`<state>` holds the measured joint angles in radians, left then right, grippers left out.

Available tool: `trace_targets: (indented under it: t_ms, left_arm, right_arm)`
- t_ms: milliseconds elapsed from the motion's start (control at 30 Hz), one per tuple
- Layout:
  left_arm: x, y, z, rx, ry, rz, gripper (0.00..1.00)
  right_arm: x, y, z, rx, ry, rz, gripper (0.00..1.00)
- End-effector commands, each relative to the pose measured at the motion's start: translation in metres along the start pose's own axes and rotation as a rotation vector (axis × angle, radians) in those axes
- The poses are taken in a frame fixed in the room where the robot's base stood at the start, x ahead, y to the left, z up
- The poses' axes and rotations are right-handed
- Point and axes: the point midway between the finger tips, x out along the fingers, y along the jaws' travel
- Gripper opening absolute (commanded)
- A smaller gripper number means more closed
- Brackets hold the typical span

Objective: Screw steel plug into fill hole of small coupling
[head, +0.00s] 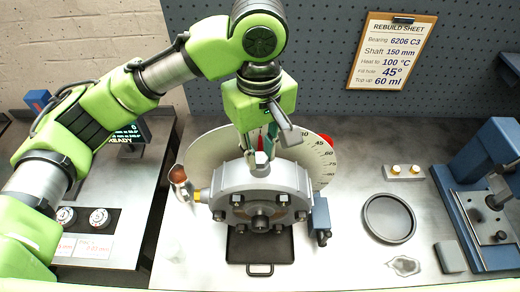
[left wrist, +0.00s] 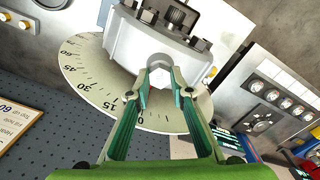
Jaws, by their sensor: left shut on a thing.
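The small coupling (head: 240,184), a round grey housing with several bolts on its face, stands upright on the bench; it also fills the top of the left wrist view (left wrist: 125,40). My left gripper (head: 261,158) reaches down from above to the top of the coupling. In the left wrist view its green fingers (left wrist: 160,75) are closed around a small grey piece (left wrist: 159,61) at the coupling's rim, which I take for the steel plug. The fill hole is hidden, and I cannot tell how deep the piece sits. My right gripper is not in view.
A white degree dial (head: 205,152) stands behind the coupling. A black tray (head: 260,270) lies in front, with a blue fitting (head: 320,220) at right. A round dish (head: 389,218), a small block with yellow-topped pieces (head: 404,173) and a blue press (head: 465,215) are farther right.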

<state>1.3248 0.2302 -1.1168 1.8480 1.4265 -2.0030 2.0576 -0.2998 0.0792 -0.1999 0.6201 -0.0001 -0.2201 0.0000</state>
Motion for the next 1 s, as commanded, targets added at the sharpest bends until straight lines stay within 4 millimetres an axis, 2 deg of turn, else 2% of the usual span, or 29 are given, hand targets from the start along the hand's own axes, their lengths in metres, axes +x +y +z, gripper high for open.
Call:
trace_targets:
  t_ms: [500, 633, 1000]
  left_arm:
    - [0.0018, -0.0003, 0.0004, 0.643, -0.008, -0.001, 0.0]
    - [0.0019, -0.0004, 0.0004, 0.716, -0.008, -0.001, 0.0]
    - [0.0021, -0.0005, 0.0004, 0.757, -0.009, -0.002, 0.0]
  right_arm:
    - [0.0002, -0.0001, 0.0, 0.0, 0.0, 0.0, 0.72]
    - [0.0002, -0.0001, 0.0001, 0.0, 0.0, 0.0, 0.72]
    - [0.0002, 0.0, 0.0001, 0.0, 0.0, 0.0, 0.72]
